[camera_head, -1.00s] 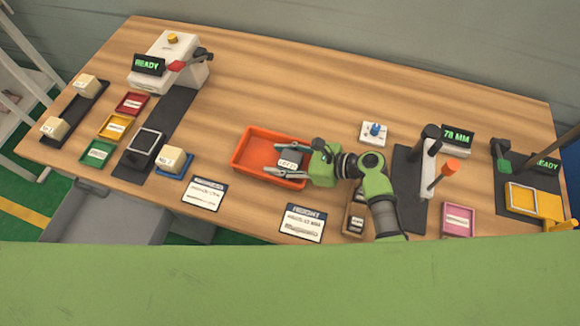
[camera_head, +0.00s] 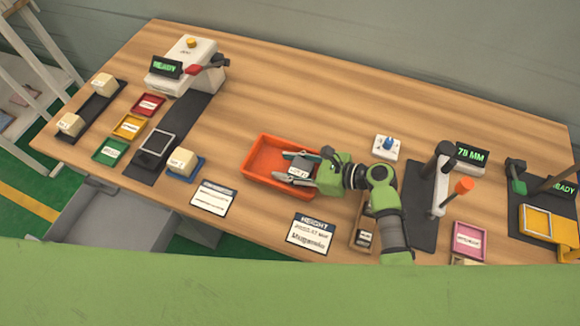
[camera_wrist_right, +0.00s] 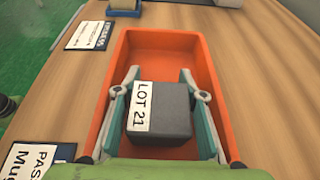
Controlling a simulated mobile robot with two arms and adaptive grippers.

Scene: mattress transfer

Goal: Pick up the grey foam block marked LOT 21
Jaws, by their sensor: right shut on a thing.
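The grey foam block (camera_wrist_right: 172,112) carries a white label reading LOT 21 and sits within the orange tray (camera_wrist_right: 204,62). In the head view the block (camera_head: 301,164) shows small between the fingers, at the right part of the orange tray (camera_head: 252,155). My right gripper (camera_head: 300,168) reaches into the tray from the right. In the right wrist view my right gripper (camera_wrist_right: 163,100) has its fingers on both sides of the block and is shut on it. I cannot tell whether the block touches the tray floor. My left gripper is not in view.
A brown tray (camera_head: 357,236) with small blocks lies below my right arm. A height card (camera_head: 310,234) and another card (camera_head: 214,197) lie in front. Bare wood lies behind the tray.

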